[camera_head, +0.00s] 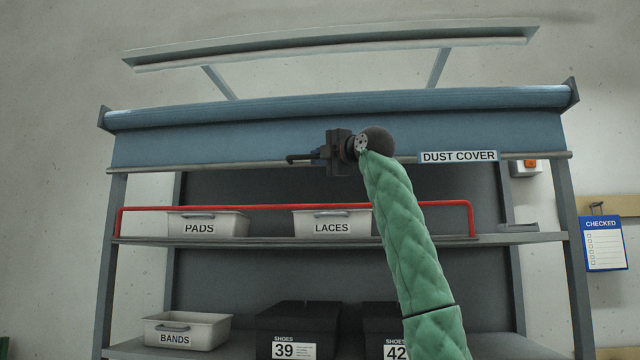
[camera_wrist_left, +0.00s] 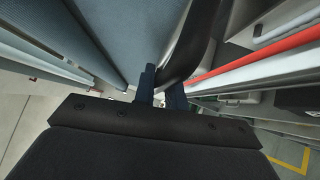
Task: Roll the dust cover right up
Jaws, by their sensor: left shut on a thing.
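The blue dust cover (camera_head: 240,142) hangs as a short strip below its roller (camera_head: 340,105) at the top of the shelf rack. A pale bar (camera_head: 220,166) runs along its lower edge, and a "DUST COVER" label (camera_head: 458,156) sits at its right. My left gripper (camera_head: 318,156) is at the middle of the lower edge, shut on the dark handle (camera_head: 297,158). In the left wrist view the fingers (camera_wrist_left: 160,92) close on the dark handle (camera_wrist_left: 192,45), beside the blue cover (camera_wrist_left: 125,35). My right gripper is not in view.
A red rail (camera_head: 250,208) fronts the upper shelf, with PADS (camera_head: 205,225) and LACES (camera_head: 330,224) bins. Below are a BANDS bin (camera_head: 187,331) and dark shoe boxes (camera_head: 297,325). A lamp-like bar (camera_head: 330,42) juts out above the roller.

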